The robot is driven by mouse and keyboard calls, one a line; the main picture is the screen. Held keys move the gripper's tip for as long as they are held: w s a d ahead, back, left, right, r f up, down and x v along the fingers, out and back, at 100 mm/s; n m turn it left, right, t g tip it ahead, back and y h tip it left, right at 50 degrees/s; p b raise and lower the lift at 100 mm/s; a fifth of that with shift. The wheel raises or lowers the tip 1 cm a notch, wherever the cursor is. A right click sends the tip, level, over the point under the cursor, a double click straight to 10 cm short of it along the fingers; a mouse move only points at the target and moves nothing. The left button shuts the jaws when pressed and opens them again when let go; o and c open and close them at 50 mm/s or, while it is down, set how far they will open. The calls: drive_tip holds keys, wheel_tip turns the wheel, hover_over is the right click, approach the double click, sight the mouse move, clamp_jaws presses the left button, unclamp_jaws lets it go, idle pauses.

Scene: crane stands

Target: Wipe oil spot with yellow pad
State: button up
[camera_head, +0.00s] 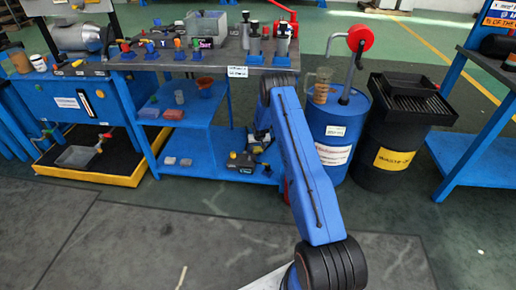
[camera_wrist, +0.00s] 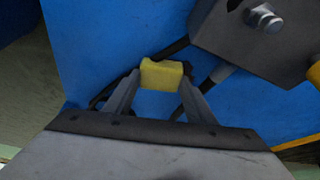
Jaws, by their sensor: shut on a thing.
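The yellow pad (camera_wrist: 162,74) is a small block between the fingertips of my gripper (camera_wrist: 160,82) in the wrist view. My gripper is shut on it, with one finger at each side. A blue surface lies behind the pad; I cannot tell whether the pad touches it. In the head view my blue arm reaches toward the blue workbench (camera_head: 215,70), and I cannot make out the pad there. I cannot make out an oil spot in either view.
A dark bracket with a bolt (camera_wrist: 265,18) and black cables lie close to the pad. A blue drum (camera_head: 335,130) with a red-handled pump and a black waste drum (camera_head: 385,165) stand right of the bench. Open floor lies in front.

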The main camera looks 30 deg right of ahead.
drive_tip(key=shift+f, duration=0.65)
drive_tip(key=shift+w+a+r, duration=0.1)
drive_tip(key=shift+w+a, duration=0.5)
drive_tip(key=shift+a, duration=0.2)
drive_tip(key=shift+w+a+r, duration=0.1)
drive_tip(key=shift+w+a, duration=0.45)
drive_tip(key=shift+a, duration=0.25)
drive_tip(key=shift+a, duration=0.15)
drive_tip(key=shift+w+a+f, duration=0.1)
drive_tip(key=shift+w+a, duration=0.45)
drive_tip(key=shift+a, duration=0.2)
drive_tip(key=shift+w+a+f, duration=0.1)
drive_tip(key=shift+w+a, duration=0.45)
drive_tip(key=shift+a, duration=0.2)
drive_tip(key=shift+s+d, duration=0.55)
drive_tip(key=shift+d, duration=0.2)
drive_tip(key=shift+s+d, duration=0.5)
drive_tip(key=shift+d, duration=0.25)
drive_tip(key=shift+s+d+f, duration=0.1)
drive_tip(key=shift+s+d, duration=0.55)
drive_tip(key=shift+d, duration=0.25)
drive_tip(key=shift+s+d+f, duration=0.1)
drive_tip(key=shift+s+d, duration=0.55)
drive_tip(key=shift+d, duration=0.2)
drive_tip(key=shift+r, duration=0.1)
